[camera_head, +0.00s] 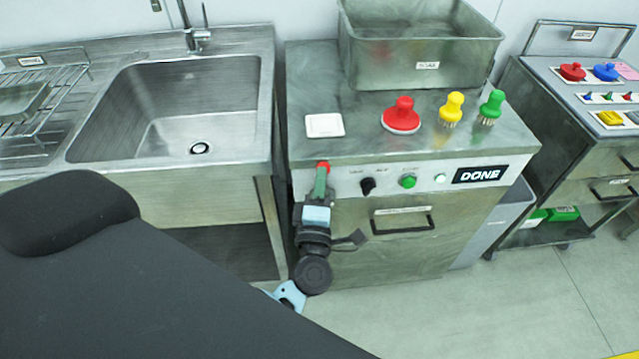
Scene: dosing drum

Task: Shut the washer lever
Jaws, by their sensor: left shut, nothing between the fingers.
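The washer (355,230) is a steel cabinet with a control panel on its upper front and a bar handle (403,222) below. The washer lever (320,183) is at the panel's left end, a green bar with a red knob on top, and it stands nearly upright. My left gripper (317,206) is shut and empty right at the lever's lower part. It hides the lever's lower end, and I cannot tell whether it touches the lever. My right gripper is not in view.
The panel has a black knob (368,186), a green button (407,181) and a display (480,175) reading DONE. On top are a steel basin (425,75), a white square (324,125) and red, yellow and green brushes. A sink (170,105) stands left, a cart (570,150) right.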

